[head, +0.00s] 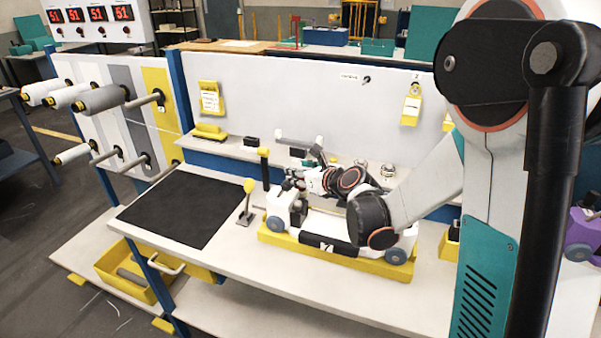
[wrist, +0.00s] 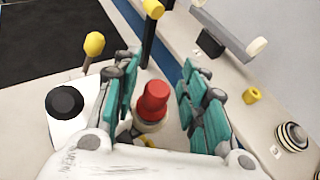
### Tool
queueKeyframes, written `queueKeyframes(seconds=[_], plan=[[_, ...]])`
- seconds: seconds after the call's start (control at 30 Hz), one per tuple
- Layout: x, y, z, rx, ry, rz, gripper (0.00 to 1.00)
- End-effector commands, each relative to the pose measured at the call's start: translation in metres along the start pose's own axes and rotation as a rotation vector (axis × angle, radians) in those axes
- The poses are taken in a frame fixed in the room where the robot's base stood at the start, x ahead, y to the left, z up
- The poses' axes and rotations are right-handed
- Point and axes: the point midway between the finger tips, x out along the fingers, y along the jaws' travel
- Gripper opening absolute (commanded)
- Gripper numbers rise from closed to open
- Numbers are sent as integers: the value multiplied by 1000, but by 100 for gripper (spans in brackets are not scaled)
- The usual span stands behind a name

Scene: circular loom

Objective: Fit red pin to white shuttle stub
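The red pin (wrist: 153,100) stands upright on a cream round base between my gripper's fingers in the wrist view. That base looks like the stub, but how deep the pin sits on it is hidden. My gripper (wrist: 160,98) is open, with teal pads on both sides of the pin and a visible gap at each side. In the head view my gripper (head: 297,181) is over the left end of the white shuttle (head: 316,224), and the pin is hidden there. A white part of the shuttle with a black round cap (wrist: 65,103) shows left in the wrist view.
The shuttle rests in a yellow tray (head: 330,258) on the bench. Two yellow-knobbed levers (head: 249,187) (head: 264,153) stand close by on its left. A black mat (head: 188,208) lies farther left. A shelf (head: 232,149) with small parts runs along the back panel.

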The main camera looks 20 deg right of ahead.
Motion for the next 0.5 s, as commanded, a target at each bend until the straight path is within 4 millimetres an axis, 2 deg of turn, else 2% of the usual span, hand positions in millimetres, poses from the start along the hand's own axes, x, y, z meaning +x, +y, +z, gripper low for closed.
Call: queueKeyframes(seconds=[0.33,0.5], plan=[[-2,0,-2,2,2,1,44],[-18,0,-2,3,2,0,44]])
